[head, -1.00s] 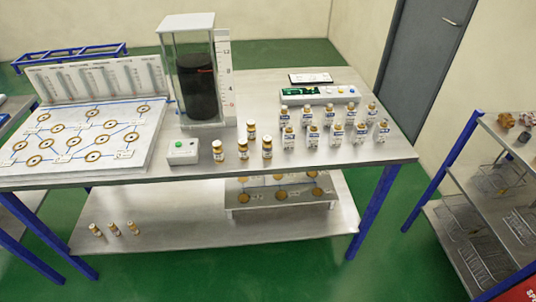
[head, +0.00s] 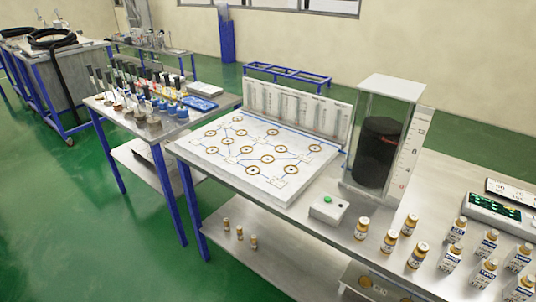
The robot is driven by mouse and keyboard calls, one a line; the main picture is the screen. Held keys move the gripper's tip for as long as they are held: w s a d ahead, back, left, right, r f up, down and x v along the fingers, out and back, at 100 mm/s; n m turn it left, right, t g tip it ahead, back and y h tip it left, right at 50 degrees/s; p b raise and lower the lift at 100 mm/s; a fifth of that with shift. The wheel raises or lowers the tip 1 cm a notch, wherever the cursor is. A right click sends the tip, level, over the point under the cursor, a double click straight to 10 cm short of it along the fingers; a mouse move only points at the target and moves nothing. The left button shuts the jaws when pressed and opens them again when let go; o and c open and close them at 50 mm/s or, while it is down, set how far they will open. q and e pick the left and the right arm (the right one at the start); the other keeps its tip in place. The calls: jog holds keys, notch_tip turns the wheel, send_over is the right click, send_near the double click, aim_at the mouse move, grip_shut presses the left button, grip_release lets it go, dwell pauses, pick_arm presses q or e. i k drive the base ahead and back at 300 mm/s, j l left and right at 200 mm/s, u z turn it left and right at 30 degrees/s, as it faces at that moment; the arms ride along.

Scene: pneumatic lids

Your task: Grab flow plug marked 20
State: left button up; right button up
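Several small brass-and-white plugs stand on the near steel table in the head view, including one at the left (head: 362,229), one behind (head: 409,225) and one in front (head: 418,256). More plugs with white-and-blue tags (head: 486,244) stand at the right edge, some cut off by the frame. Three small plugs (head: 239,232) stand on the lower shelf. The markings are too small to read, so I cannot tell which plug is marked 20. Neither of my grippers is in view.
The steel table (head: 310,232) carries a white flow board (head: 225,160) with brass rings, a glass tank (head: 362,150) with a dark block, and a green-button box (head: 328,209). A second table (head: 140,128) with tools stands left. Green floor (head: 80,220) is open at front left.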

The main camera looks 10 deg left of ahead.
aim_at(410, 224)
jog(key=k+j+z, duration=0.1)
jog(key=j+z, duration=0.2)
jog(key=z, duration=0.2)
jog(key=k+j+z, duration=0.15)
jog(key=z, duration=0.35)
